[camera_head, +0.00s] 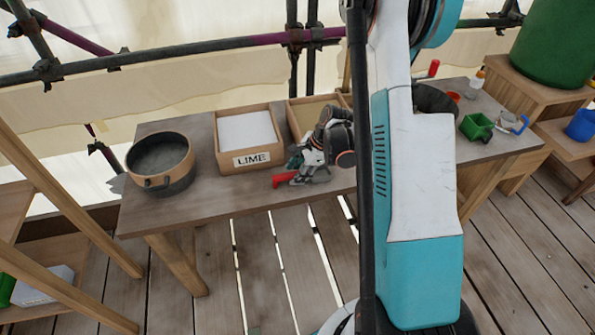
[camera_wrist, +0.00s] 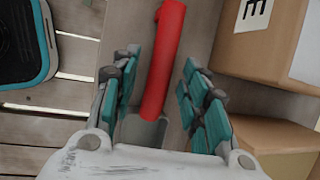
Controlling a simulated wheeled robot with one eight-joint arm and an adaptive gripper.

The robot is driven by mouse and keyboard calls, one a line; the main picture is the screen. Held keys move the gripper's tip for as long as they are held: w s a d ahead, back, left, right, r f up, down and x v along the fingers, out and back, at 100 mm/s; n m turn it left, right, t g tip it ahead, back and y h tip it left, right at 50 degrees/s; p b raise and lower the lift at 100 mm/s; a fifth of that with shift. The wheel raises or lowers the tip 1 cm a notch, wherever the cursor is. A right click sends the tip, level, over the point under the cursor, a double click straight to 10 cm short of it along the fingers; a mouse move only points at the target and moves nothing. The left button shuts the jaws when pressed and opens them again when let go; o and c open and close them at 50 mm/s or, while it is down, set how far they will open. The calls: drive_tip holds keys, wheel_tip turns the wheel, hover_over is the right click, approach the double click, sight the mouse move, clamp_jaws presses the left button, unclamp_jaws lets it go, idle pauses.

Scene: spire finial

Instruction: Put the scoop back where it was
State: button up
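A red-handled tool (camera_wrist: 165,60), which looks like the scoop, lies between my gripper's fingers in the wrist view. A small grey flat part (camera_wrist: 143,130) shows at its lower end. In the head view the red handle (camera_head: 283,180) shows at the table's front edge, before the LIME box. My gripper (camera_wrist: 162,95) is open around the handle, with gaps on both sides. It also shows low over the table front in the head view (camera_head: 296,172). The tool's far part is mostly hidden by my gripper, and I cannot tell whether it rests on the table.
The LIME box (camera_head: 247,140) with white contents stands behind my gripper, beside a second wooden box (camera_head: 300,118). A dark pot (camera_head: 161,163) stands at the table's left. A green container (camera_head: 476,127) and small items stand at the right end. My arm hides the middle.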

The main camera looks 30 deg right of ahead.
drive_tip(key=shift+r, duration=0.15)
drive_tip(key=shift+d+r+p, duration=0.1)
drive_tip(key=shift+r+p, duration=0.2)
drive_tip(key=shift+r, duration=0.05)
drive_tip(key=p+v, duration=0.3)
drive_tip(key=v, duration=0.8)
drive_tip(key=shift+s, duration=0.2)
drive_tip(key=shift+r, duration=0.1)
